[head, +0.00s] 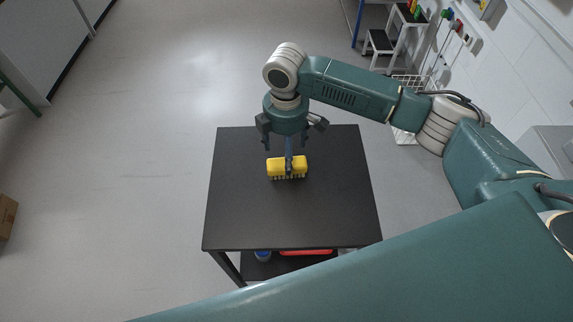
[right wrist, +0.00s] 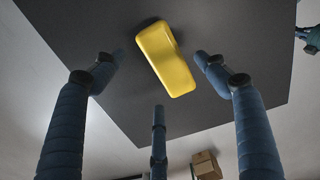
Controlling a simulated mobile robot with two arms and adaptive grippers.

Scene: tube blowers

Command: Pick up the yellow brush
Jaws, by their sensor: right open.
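The yellow brush (head: 287,166) lies on the black table top, bristles showing along its near edge in the head view. In the right wrist view the yellow brush (right wrist: 166,58) shows its smooth yellow back, set at a slant between the fingers. My right gripper (head: 288,146) is over the brush with its fingers spread. One finger overlaps the middle of the brush in the head view; I cannot tell whether it touches. In the right wrist view the fingers of my right gripper (right wrist: 157,72) are apart and hold nothing. My left gripper is not in view.
The black table (head: 235,215) is otherwise bare on top. A blue item (head: 263,256) and a red item (head: 306,252) sit on its lower shelf.

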